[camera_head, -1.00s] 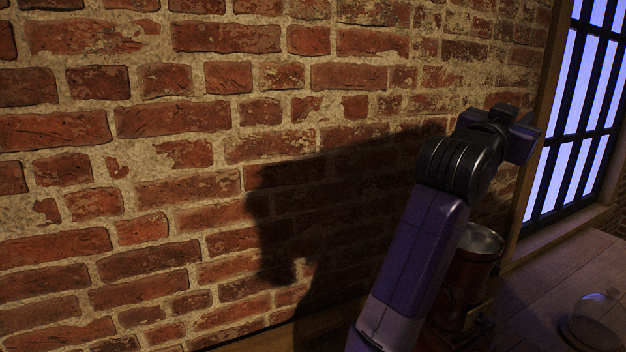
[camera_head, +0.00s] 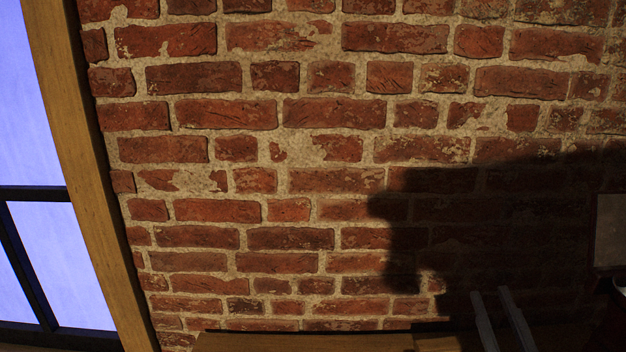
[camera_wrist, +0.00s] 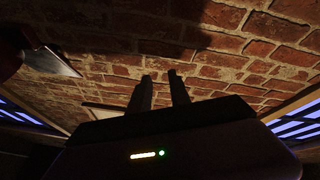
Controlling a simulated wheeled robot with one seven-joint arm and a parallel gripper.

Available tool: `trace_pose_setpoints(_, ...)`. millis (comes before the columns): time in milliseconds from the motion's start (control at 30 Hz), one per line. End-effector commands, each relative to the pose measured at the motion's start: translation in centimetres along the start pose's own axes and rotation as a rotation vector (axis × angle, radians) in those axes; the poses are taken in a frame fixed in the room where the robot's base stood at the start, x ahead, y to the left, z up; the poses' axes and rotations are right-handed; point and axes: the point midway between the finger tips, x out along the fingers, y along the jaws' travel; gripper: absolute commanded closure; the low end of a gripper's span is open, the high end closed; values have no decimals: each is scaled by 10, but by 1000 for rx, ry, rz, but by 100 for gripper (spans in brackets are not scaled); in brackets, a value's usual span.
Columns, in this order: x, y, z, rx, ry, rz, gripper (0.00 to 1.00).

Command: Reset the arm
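My gripper (camera_wrist: 159,75) is in the wrist view, its two dark fingers parted with brick wall visible between them. It is open and holds nothing. In the head view, two thin grey bars that look like its fingers (camera_head: 490,291) rise at the lower right, in front of the dark shadow on the wall. Most of my arm is outside the head view. No jar or battery can be made out clearly in either view.
A brick wall (camera_head: 290,130) fills most of the head view. A barred window (camera_head: 50,250) with a wooden frame stands at the left. A wooden surface (camera_head: 300,342) runs along the bottom. A red and grey object (camera_wrist: 45,62), unclear, is at the wrist view's upper left.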

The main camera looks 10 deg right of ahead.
Motion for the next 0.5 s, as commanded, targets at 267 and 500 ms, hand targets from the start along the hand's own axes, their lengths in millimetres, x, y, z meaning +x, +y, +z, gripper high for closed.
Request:
trace_pose_setpoints(267, -105, -53, 18, 164, -96, -182, 76)
trace_pose_setpoints(500, -195, -74, 25, 305, -249, -272, 76)
